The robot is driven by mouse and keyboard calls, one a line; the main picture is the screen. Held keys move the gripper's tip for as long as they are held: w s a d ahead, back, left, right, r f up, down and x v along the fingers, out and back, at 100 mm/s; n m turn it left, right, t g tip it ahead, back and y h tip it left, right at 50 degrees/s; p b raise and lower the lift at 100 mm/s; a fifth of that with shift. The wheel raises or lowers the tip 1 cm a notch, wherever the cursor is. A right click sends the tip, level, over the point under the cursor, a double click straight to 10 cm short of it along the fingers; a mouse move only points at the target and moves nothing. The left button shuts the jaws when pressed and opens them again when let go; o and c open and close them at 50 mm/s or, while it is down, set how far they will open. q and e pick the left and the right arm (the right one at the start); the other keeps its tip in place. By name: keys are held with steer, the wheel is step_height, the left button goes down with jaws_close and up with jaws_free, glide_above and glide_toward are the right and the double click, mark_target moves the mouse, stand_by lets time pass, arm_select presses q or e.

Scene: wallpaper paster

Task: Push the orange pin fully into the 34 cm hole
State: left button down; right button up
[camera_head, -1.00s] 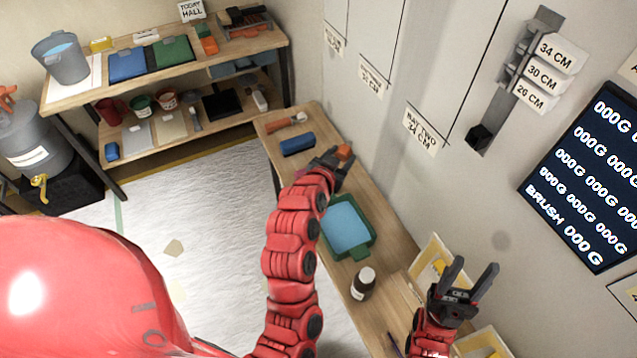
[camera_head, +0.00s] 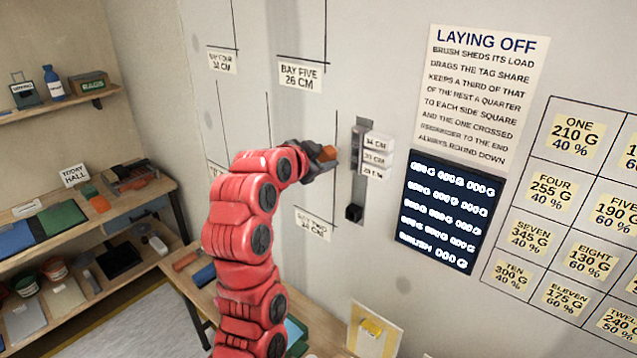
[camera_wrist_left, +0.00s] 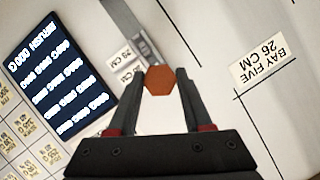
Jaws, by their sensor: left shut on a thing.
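My left gripper (camera_head: 327,158) is raised in front of the wall and shut on the orange pin (camera_head: 329,152). In the left wrist view the pin's orange six-sided head (camera_wrist_left: 160,80) sits between the fingertips of the left gripper (camera_wrist_left: 161,84); its shaft is hidden. The grey upright rail (camera_head: 358,185) is on the wall just right of the gripper. Its tags are stacked, with the 34 cm tag (camera_head: 378,141) on top, then 30 and 26. The pin appears apart from the rail. The holes are too small to make out. My right gripper is out of view.
A black block (camera_head: 354,213) is at the rail's lower end. A dark display board (camera_head: 447,212) hangs right of the rail. Shelves (camera_head: 60,240) stand at the left, and a bench (camera_head: 195,285) lies below my arm. The wall around the rail is flat.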

arm_select(q)
steer(key=shift+w, duration=0.2)
steer(key=shift+s+f+b, duration=0.1)
steer(key=shift+b, duration=0.6)
steer(key=shift+w+d, duration=0.2)
steer(key=shift+w, duration=0.05)
glide_toward(355, 140)
steer(key=shift+w+f, duration=0.95)
steer(key=shift+f, duration=0.05)
steer(key=shift+w+d, duration=0.4)
steer(key=shift+w, duration=0.2)
steer(key=shift+w+d, duration=0.45)
steer(key=shift+w, duration=0.15)
steer(key=shift+w+d, duration=0.2)
steer(key=shift+w, duration=0.05)
steer(key=shift+w+d, duration=0.1)
steer(key=shift+w, duration=0.05)
jaws_free()
